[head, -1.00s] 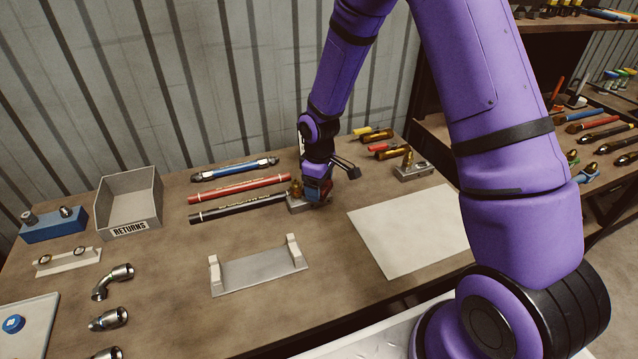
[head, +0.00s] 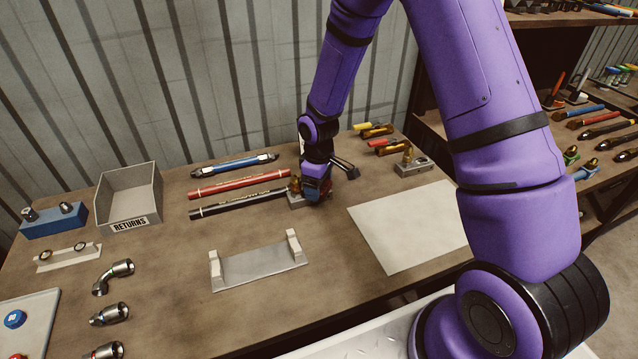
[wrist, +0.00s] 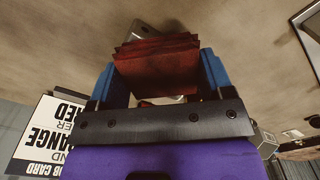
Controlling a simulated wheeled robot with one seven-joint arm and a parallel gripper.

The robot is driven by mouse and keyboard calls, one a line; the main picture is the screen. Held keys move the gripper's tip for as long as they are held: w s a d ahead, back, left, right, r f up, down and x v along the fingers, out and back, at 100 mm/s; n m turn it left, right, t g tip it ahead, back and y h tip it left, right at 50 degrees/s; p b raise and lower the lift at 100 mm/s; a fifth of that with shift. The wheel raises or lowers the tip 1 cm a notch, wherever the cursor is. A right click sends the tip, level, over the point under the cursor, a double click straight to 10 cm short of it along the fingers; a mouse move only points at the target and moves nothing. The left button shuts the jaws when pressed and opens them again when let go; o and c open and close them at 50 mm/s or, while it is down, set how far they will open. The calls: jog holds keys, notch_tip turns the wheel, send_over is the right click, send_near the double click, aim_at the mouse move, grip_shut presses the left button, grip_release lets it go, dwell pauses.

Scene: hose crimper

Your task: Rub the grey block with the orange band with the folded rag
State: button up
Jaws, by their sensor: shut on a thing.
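My gripper (head: 318,194) is shut on the folded rag (wrist: 156,68), a dark red layered pad between its blue fingers in the wrist view. In the head view it is low over a small grey block (head: 294,202) with a brass fitting, at the table's middle. The gripper and rag cover much of this block. Part of a grey block (wrist: 146,30) shows beyond the rag in the wrist view. I cannot make out an orange band, and cannot tell whether rag and block touch. A similar grey block (head: 413,170) with a brass fitting stands further right.
Black (head: 238,206), red (head: 238,187) and blue (head: 235,166) hoses lie left of my gripper. A grey cradle (head: 258,268) stands in front, and a pale mat (head: 412,228) lies to the right. The RETURNS bin (head: 130,205) stands left. Brass-ended pieces (head: 378,132) lie behind.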

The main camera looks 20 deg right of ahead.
jog(key=shift+a+r, duration=0.1)
jog(key=shift+a, duration=1.85)
jog(key=shift+d, duration=0.15)
jog(key=shift+s+d+f, duration=0.1)
jog(key=shift+d+f, duration=0.1)
jog(key=shift+d, duration=0.8)
jog(key=shift+d+f, duration=0.15)
jog(key=shift+d, duration=0.8)
jog(key=shift+c, duration=0.3)
jog(key=shift+r, duration=3.05)
